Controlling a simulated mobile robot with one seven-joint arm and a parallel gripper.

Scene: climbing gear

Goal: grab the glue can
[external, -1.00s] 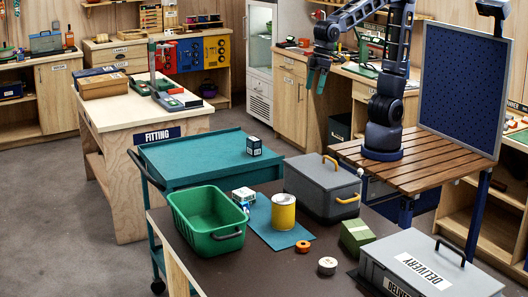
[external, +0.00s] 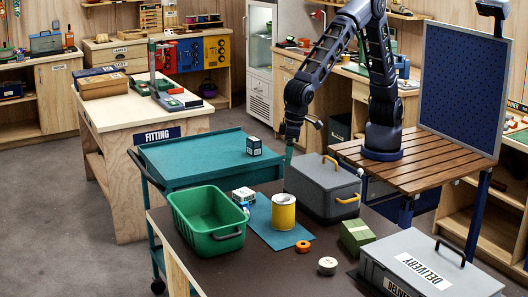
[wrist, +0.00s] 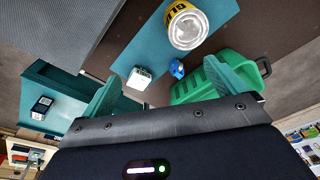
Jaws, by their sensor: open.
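The glue can (external: 283,211) is a yellow can with a pale lid, upright on a blue mat (external: 262,232) on the dark table. In the wrist view the can (wrist: 186,25) shows its lid and part of a "GLUE" label at the top. My gripper (external: 288,153) hangs above the back of the table, behind and higher than the can, beside the grey toolbox. In the wrist view my gripper (wrist: 165,88) has its two green fingers wide apart with nothing between them. The can is beyond the fingertips, not touched.
A green bin (external: 207,222) stands left of the can and a grey lidded toolbox (external: 322,188) behind it to the right. A small white box (external: 243,196) sits close by. An orange roll (external: 303,246), a white roll (external: 327,265) and a green box (external: 356,235) lie to the right.

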